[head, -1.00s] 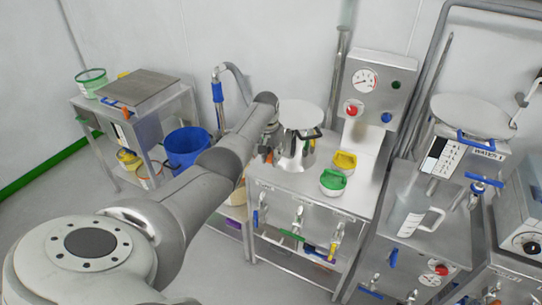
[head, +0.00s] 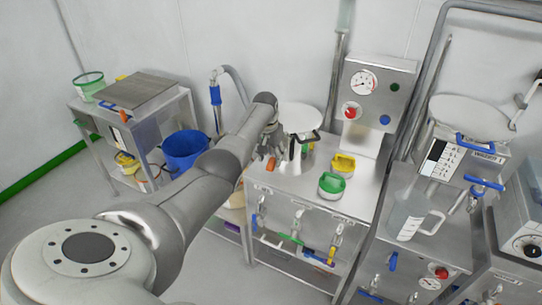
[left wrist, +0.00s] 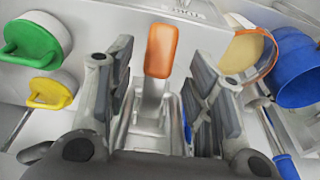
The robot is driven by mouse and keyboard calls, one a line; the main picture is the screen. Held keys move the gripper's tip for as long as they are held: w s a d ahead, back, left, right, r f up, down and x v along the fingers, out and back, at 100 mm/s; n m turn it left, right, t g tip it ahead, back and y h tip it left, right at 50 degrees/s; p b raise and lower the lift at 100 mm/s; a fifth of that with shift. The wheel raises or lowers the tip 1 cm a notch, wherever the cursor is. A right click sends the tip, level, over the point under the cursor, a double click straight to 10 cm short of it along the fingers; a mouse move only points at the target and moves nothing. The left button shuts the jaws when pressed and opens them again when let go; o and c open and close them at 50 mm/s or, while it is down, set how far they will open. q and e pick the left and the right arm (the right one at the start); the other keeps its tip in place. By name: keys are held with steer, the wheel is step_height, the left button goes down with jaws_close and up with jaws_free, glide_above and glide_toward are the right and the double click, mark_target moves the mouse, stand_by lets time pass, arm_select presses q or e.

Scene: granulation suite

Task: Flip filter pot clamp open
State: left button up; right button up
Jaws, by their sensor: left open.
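The filter pot (head: 300,117) is a steel vessel with a round pale lid and a dark side handle, standing on a steel bench. Its clamp has an orange-tipped lever (head: 271,163), which shows below my gripper at the pot's near side. In the left wrist view the orange lever (left wrist: 161,48) stands between the two fingers on a metal arm. My left gripper (head: 281,148) is open beside the pot; in the left wrist view its fingers (left wrist: 160,72) lie either side of the lever, with no clear contact. My arm and gripper hide the pot's left side. My right gripper is out of view.
A green-lidded tub (head: 332,184) and a yellow-lidded tub (head: 343,163) stand right of the pot. A gauge panel (head: 377,92) rises behind. A blue bucket (head: 184,150) is left of the arm. The bench front (head: 300,203) carries several valves.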

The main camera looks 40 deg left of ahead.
arm_select(q)
steer(key=shift+s+r, duration=0.1)
steer(key=shift+s, duration=0.05)
step_height(320, 180, up, 12)
steer(key=s, duration=0.1)
steer(key=shift+s+d+f, duration=0.2)
steer(key=shift+s+d, duration=0.05)
steer(key=shift+s, duration=0.15)
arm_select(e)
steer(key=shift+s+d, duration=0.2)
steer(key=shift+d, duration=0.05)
